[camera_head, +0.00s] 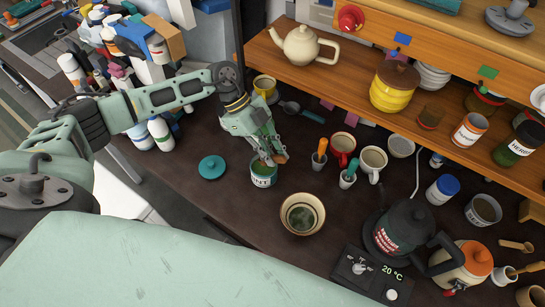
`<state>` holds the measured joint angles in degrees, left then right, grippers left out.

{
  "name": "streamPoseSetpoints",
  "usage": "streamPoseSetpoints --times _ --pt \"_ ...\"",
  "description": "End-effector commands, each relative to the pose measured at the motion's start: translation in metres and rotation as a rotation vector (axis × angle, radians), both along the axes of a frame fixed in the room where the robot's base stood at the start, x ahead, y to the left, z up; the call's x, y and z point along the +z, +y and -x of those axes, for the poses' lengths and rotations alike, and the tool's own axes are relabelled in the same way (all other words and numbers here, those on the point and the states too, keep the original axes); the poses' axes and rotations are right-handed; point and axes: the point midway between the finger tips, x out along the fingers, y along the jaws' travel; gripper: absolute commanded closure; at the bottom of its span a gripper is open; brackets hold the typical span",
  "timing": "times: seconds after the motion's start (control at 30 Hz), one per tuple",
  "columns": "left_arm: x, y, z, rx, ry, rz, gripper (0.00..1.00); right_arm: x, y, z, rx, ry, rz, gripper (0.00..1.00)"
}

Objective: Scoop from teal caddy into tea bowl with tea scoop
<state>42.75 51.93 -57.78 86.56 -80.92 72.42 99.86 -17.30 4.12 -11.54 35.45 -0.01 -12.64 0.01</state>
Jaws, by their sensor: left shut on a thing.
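The teal caddy (263,180) stands open on the dark counter, with a label on its side. Its teal lid (212,167) lies on the counter to its left. My left gripper (270,155) is right over the caddy's mouth, pointing down, and is shut on the tea scoop (281,158). Only a small brown part of the scoop shows at the fingertips; its lower end is hidden by the fingers and caddy. The tea bowl (302,222) stands to the lower right of the caddy, with a greenish inside. My right gripper is not in view.
A dark kettle (402,230) and a scale (365,275) are at lower right. A wooden shelf (350,85) overhangs the back.

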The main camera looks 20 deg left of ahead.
Motion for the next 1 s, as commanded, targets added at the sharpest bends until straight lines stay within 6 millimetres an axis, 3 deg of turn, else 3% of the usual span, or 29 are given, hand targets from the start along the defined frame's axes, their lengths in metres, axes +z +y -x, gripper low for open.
streamPoseSetpoints --times 0.1,0.57,0.7,1.0 --pt "-0.012 0.003 0.0 0.0 0.002 0.025 1.0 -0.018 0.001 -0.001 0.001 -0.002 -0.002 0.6" --pt "-0.05 0.01 -0.002 0.001 0.001 0.023 1.0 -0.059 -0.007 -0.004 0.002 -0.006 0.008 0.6" --pt "-0.044 0.011 -0.002 0.0 -0.003 -0.007 1.0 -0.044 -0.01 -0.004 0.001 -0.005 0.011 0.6" --pt "-0.049 0.011 -0.002 0.0 -0.005 -0.027 1.0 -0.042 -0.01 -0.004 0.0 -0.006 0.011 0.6"
